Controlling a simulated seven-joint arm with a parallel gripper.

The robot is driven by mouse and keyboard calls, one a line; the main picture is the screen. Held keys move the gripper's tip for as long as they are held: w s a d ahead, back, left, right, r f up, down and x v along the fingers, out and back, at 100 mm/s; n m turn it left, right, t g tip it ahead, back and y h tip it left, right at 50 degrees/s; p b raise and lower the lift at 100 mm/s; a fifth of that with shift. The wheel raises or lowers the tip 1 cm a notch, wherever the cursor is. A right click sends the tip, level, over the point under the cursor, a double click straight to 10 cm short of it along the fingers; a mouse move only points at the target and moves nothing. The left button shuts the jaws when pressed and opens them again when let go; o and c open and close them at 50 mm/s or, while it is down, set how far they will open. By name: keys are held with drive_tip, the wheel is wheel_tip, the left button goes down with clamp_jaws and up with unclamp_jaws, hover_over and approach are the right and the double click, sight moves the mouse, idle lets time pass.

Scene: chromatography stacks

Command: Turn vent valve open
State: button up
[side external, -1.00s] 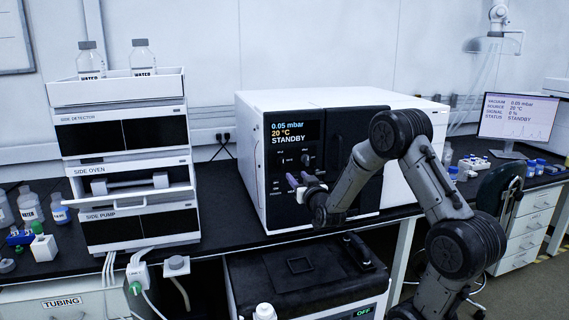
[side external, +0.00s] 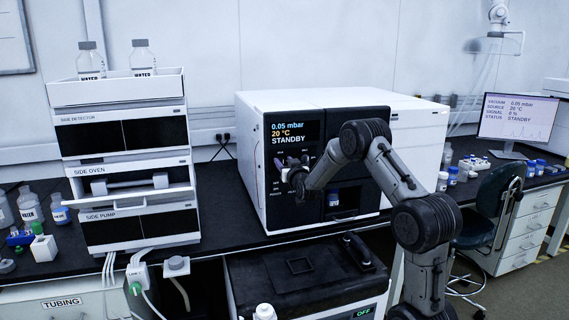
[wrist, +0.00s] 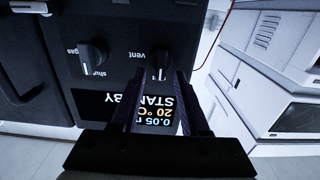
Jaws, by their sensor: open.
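The vent valve is a dark knob (wrist: 161,66) with a light pointer mark, on the black front panel beside the word "vent" in the wrist view. My gripper (wrist: 164,72) is open, its two dark fingers reaching toward the panel with the knob seen between their tips. I cannot tell whether the fingers touch it. The display reads 0.05 mbar, 20 °C, STANDBY.
A second dark knob (wrist: 93,57), labelled gas, sits left of the vent knob in the wrist view. The side view shows a dark recess (side external: 345,200) at the panel's lower right, a module stack (side external: 125,160) at left and a dark-topped unit (side external: 300,268) below the bench.

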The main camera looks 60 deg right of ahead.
clamp_jaws()
idle(0.3)
drive_tip(key=shift+d+m, duration=0.1)
drive_tip(key=shift+m, duration=0.2)
drive_tip(key=m, duration=0.8)
drive_tip(key=shift+s+d+f, duration=0.25)
drive_tip(key=shift+s+d, duration=0.1)
drive_tip(key=shift+s+d+f+m, duration=0.1)
drive_tip(key=shift+f+m, duration=0.1)
drive_tip(key=shift+m, duration=1.35)
drive_tip(key=shift+a+f+m, duration=0.1)
drive_tip(key=shift+f+m, duration=0.05)
drive_tip(key=shift+m, duration=1.35)
drive_tip(key=shift+s+d+f+m, duration=0.1)
drive_tip(key=shift+f+m, duration=0.1)
drive_tip(key=shift+m, duration=1.35)
